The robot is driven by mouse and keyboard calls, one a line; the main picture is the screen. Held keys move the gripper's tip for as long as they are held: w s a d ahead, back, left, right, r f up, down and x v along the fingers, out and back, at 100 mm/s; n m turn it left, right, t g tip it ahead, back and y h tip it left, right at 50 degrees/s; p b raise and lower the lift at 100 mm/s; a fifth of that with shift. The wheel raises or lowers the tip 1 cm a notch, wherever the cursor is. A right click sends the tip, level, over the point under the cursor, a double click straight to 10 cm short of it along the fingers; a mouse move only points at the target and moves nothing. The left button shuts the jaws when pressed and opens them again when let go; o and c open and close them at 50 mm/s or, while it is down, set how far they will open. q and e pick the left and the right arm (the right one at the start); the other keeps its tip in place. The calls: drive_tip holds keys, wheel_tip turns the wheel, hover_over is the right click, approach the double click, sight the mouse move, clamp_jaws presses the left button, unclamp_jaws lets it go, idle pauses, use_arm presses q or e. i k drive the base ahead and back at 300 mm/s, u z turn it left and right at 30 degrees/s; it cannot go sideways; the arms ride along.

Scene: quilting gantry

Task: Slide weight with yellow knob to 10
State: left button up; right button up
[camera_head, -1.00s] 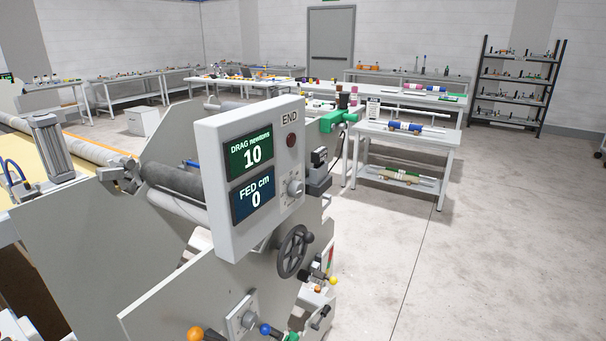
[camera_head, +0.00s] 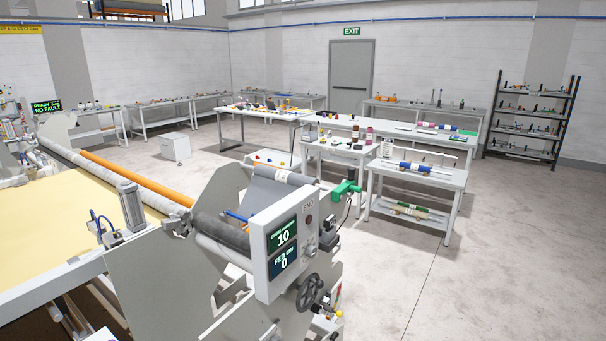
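A small yellow knob (camera_head: 338,315) shows low on the near end of the gantry machine, just below and right of the dark handwheel (camera_head: 309,293). It is too small to tell the weight or any scale beside it. A white display panel (camera_head: 262,281) above it reads DRAG 10 on the green screen (camera_head: 282,237) and FED cm 0 on the blue screen (camera_head: 284,260). Neither of my grippers is in view.
The gantry's rollers (camera_head: 120,177) and yellow cloth (camera_head: 60,215) fill the left. A green clamp-like part (camera_head: 345,190) sticks out behind the panel. Tables with rolls and small items (camera_head: 415,180) stand behind. The grey floor (camera_head: 500,260) at right is clear.

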sight(326, 307)
drive_tip(key=u, duration=0.15)
drive_tip(key=k, duration=0.35)
drive_tip(key=z, duration=0.95)
drive_tip(key=i, duration=1.45)
drive_tip(key=u, duration=0.8)
